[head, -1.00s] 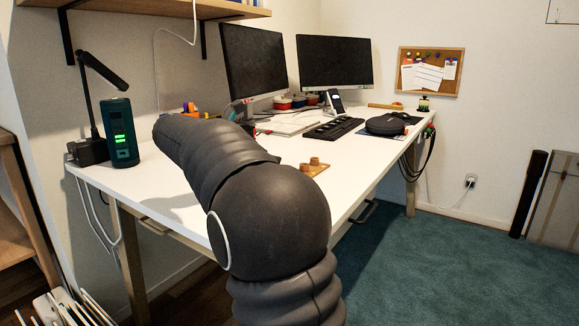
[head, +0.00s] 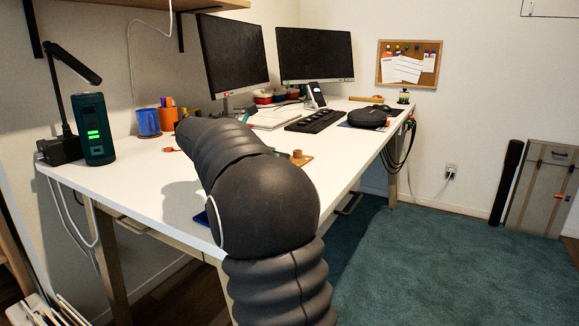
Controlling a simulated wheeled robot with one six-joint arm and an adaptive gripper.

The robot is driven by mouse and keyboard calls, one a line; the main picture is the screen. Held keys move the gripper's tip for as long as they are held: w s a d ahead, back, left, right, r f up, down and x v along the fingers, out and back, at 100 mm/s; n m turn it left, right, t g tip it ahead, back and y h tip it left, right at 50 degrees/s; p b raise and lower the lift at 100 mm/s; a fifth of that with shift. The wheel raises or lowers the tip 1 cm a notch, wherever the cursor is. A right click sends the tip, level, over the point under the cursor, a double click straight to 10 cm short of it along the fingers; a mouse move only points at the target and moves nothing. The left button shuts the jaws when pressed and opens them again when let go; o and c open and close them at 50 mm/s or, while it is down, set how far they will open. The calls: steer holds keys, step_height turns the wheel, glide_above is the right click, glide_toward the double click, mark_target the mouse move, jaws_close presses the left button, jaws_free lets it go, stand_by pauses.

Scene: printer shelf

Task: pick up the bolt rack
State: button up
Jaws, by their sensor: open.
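I cannot pick out the bolt rack for certain. A small wooden board with a round peg (head: 306,160) shows just right of my arm on the white desk (head: 345,150); it is partly hidden behind the arm, and I cannot tell if it is the rack. My dark arm reaches forward over the desk and covers its middle. My gripper is hidden behind the arm's own links, so its distance to anything on the desk does not show.
A green-lit speaker (head: 93,128), a black lamp (head: 72,62), a blue cup (head: 148,122) and an orange cup (head: 168,117) stand left. Two monitors (head: 314,54), a keyboard (head: 314,120) and a black round case (head: 367,117) are farther back. Teal carpet (head: 430,260) is clear at right.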

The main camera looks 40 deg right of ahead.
steer(key=x, duration=0.4)
steer(key=shift+w+b, duration=0.15)
steer(key=shift+b, duration=0.15)
jaws_close()
steer(key=shift+r, duration=0.55)
steer(key=r, duration=0.1)
steer(key=r+p, duration=0.1)
steer(key=d+r, duration=0.1)
steer(key=r, duration=0.1)
steer(key=shift+s+p, duration=0.3)
steer(key=shift+p, duration=0.1)
steer(key=s+d+r+p, duration=0.1)
steer(key=s+d+r, duration=0.4)
steer(key=d, duration=0.3)
steer(key=shift+s+d+r+p, duration=0.3)
steer(key=shift+d+r+p, duration=0.1)
steer(key=shift+r, duration=0.05)
